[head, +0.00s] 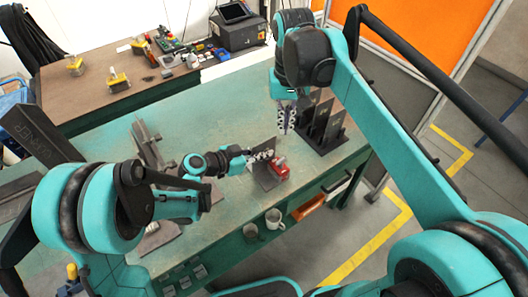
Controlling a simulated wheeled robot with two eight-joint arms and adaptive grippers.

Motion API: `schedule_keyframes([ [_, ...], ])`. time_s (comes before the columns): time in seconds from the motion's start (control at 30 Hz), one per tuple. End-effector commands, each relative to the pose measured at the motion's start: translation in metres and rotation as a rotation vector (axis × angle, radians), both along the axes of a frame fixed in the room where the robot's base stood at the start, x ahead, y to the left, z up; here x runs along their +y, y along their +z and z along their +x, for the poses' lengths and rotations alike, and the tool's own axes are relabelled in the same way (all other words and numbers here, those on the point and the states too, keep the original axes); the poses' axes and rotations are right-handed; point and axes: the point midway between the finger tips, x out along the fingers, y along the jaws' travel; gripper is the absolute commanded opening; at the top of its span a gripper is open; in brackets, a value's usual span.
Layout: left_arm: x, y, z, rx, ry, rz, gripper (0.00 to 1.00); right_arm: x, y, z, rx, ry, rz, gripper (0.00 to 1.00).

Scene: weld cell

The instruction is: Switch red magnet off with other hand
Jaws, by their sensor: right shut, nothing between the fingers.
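The red magnet (280,168) is a small red block against a dark upright plate (265,176) near the front edge of the teal table. My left gripper (264,156) reaches in from the left to the plate's upper edge, just left of and behind the magnet. Its fingers overlap the plate in the picture, and their gap is too small to make out. My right gripper (286,122) points down above the table, behind the magnet and apart from it. It is shut and empty.
A dark rack with upright plates (323,138) stands right of my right gripper. Two mugs (273,218) sit below the table's front edge. A brown bench (110,92) with tools stands behind. The table's middle is mostly clear.

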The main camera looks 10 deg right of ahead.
Motion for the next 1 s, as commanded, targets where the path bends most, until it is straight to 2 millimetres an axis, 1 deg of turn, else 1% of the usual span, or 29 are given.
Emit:
schedule_keyframes([
  [0.8,0.005,0.047,0.013,0.000,0.001,-0.002,0.00,0.000,0.034,0.000,0.000,0.000,0.000,0.00],
  [1.0,0.005,0.050,0.014,0.000,0.001,-0.002,0.00,0.000,0.036,0.000,0.000,0.000,0.000,0.00],
])
